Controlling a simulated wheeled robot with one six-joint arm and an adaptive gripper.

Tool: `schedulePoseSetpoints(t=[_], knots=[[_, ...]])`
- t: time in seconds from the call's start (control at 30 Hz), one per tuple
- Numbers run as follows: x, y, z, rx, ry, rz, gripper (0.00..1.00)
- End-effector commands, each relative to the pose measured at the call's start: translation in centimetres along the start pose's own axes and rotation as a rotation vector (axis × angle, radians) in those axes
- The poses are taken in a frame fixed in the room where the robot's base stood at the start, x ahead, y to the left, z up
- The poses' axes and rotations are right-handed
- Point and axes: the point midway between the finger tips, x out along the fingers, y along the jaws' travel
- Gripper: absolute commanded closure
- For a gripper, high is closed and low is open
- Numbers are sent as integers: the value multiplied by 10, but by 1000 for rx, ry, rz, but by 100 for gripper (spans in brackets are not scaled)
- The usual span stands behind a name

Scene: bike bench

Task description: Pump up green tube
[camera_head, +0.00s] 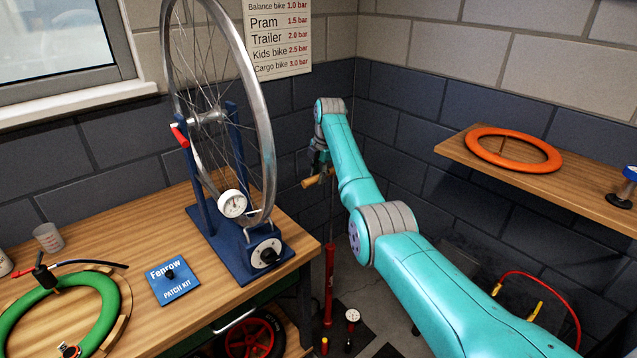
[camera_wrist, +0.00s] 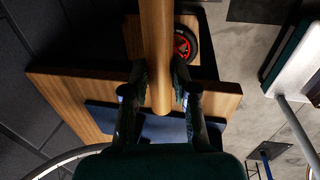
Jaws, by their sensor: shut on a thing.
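The green tube (camera_head: 108,301) lies in a round wooden cradle on the bench at the lower left. A black fitting (camera_head: 44,273) with a dark hose sits at its upper edge. The red floor pump (camera_head: 329,285) stands upright right of the bench, its thin rod (camera_head: 331,217) drawn up. My gripper (camera_head: 319,164) is at the wooden pump handle (camera_head: 314,182), high above the pump body. In the wrist view, my gripper (camera_wrist: 160,92) is shut on the handle (camera_wrist: 157,45), with a finger on each side. The pump's foot is partly hidden.
A wheel stand (camera_head: 240,250) with a wheel and gauge (camera_head: 232,204) stands on the bench near the pump. A blue patch kit (camera_head: 173,280) lies beside the tube. An orange tube (camera_head: 513,150) lies on the right shelf (camera_head: 590,195). A small gauge (camera_head: 352,315) stands near the floor.

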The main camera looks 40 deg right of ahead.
Motion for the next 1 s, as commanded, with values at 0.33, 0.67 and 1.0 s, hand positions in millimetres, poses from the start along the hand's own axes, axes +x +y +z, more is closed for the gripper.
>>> schedulePoseSetpoints(t=[0.33,0.67,1.0], knots=[[1,-7,5,9,0,-18,100],[1,-4,2,5,1,-11,48],[-30,-3,3,4,0,-7,48]])
